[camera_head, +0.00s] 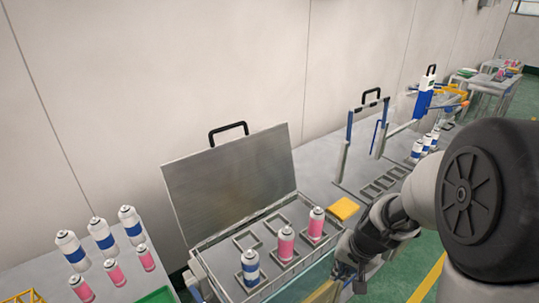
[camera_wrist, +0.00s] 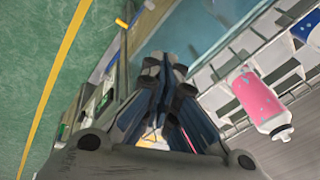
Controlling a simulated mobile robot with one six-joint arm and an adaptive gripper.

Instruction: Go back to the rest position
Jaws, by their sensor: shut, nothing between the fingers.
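My gripper (camera_head: 347,275) is in front of the right front corner of an open metal case (camera_head: 230,245), low in the head view, with its fingers pointing down. In the wrist view my gripper (camera_wrist: 164,68) has its dark fingers together with nothing between them. The case holds two pink cans, one at the right (camera_head: 316,223) and one in the middle (camera_head: 286,244), and a blue-and-white can (camera_head: 250,268) at the front left. A pink can (camera_wrist: 258,98) also shows in the wrist view, apart from the fingers.
The case's raised lid (camera_head: 230,180) stands behind it. A yellow block (camera_head: 343,208) lies at its right. Several blue-banded and pink cans stand on the left table (camera_head: 35,275). A frame with a black handle (camera_head: 371,96) stands on the right bench. Green floor (camera_head: 395,275) is open at lower right.

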